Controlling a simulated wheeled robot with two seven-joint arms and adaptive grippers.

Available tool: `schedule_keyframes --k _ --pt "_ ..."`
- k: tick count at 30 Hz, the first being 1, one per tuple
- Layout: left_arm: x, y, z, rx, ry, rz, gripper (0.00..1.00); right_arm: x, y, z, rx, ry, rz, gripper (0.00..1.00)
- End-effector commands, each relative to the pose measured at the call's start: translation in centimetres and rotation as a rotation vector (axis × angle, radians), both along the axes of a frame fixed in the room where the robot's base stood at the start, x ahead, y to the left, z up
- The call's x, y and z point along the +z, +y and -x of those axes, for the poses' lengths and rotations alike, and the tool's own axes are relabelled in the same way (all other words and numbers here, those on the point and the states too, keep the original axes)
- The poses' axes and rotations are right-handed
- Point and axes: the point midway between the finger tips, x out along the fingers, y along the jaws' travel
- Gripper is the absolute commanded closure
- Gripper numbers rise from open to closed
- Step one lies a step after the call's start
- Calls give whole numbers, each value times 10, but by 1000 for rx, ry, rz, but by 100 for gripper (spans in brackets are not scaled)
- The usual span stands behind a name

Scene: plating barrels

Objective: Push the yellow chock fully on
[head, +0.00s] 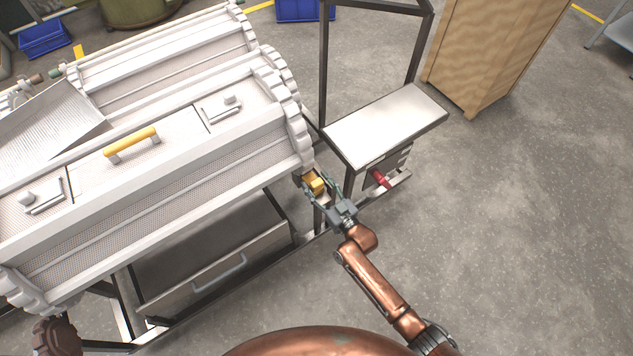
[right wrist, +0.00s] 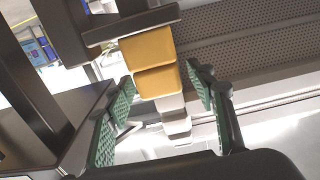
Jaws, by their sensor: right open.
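The yellow chock (head: 315,183) sits by the lower right end of the near white barrel (head: 230,150), below its scalloped end ring. In the right wrist view the chock (right wrist: 153,65) is a two-part yellow block under a dark bar. My right gripper (head: 321,190) is close to the chock. In the right wrist view its green-padded fingers (right wrist: 160,80) are spread, one on each side of the chock, with visible gaps. How far the chock is seated cannot be told. My left gripper is not in view.
A second white barrel (head: 170,55) lies behind. The near barrel's lid has a yellow handle (head: 131,142). A grey-topped stand (head: 385,125) with a red knob (head: 380,179) stands close right of my right gripper. A drawer (head: 215,270) is below the barrel. Open floor lies to the right.

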Motion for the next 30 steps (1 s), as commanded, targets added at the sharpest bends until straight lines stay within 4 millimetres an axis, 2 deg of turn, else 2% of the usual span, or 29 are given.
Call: schedule_keyframes --k 16,22,30 --pt "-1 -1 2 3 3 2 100 -1 -53 84 -1 2 2 49" --pt "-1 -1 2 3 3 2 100 -1 -60 98 -1 1 1 49" --pt "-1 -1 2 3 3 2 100 0 -61 99 -1 1 1 49"
